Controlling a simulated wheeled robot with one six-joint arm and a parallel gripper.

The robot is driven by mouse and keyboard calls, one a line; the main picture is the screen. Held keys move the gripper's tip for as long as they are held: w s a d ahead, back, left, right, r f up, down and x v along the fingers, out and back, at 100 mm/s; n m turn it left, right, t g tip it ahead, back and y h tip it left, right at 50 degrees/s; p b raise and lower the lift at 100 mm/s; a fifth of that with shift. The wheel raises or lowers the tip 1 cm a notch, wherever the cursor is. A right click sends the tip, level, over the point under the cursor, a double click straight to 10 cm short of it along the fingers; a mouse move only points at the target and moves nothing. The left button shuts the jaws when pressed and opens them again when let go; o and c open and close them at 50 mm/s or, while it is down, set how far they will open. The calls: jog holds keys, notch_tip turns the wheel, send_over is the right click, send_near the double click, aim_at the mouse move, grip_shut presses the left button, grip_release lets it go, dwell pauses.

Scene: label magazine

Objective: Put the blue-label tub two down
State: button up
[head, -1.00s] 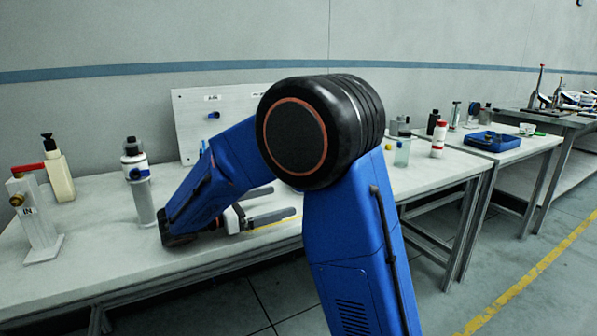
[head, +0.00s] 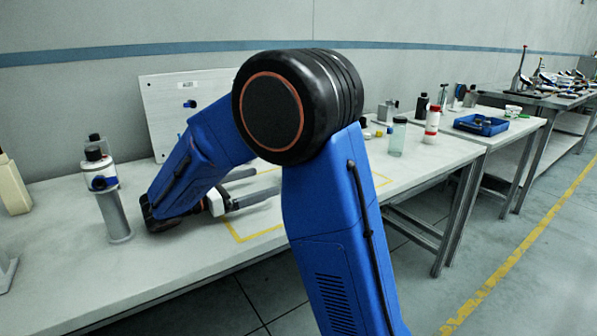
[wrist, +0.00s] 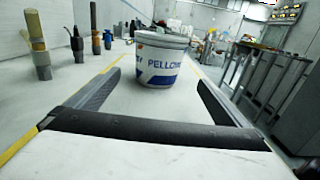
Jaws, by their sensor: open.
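A white tub with blue lettering and blue label patches (wrist: 160,62) stands upright on the pale table in the wrist view. It is ahead of my gripper (wrist: 160,78), in line with the gap between the two fingers. Whether it reaches in between the fingertips is hard to tell. My gripper also shows in the head view (head: 268,184), low over the table with its fingers apart and nothing seen held. The tub is not visible in the head view, where my arm covers part of the table.
A yellow outline (head: 262,233) marks the table around my gripper. A grey post with a bottle on top (head: 113,210) stands to the left, a white board (head: 160,110) behind. A clear jar (head: 398,138), red-and-white bottle (head: 432,125) and blue tray (head: 480,125) are at right.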

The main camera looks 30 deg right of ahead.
jog(key=d, duration=0.9)
jog(key=shift+w+d, duration=0.15)
jog(key=shift+d, duration=0.15)
jog(key=shift+w+d+f, duration=0.1)
jog(key=shift+w+d, duration=0.05)
jog(key=shift+d, duration=1.15)
jog(key=shift+w+d, duration=0.15)
jog(key=shift+d, duration=1.15)
jog(key=c, duration=0.9)
jog(key=shift+c, duration=0.2)
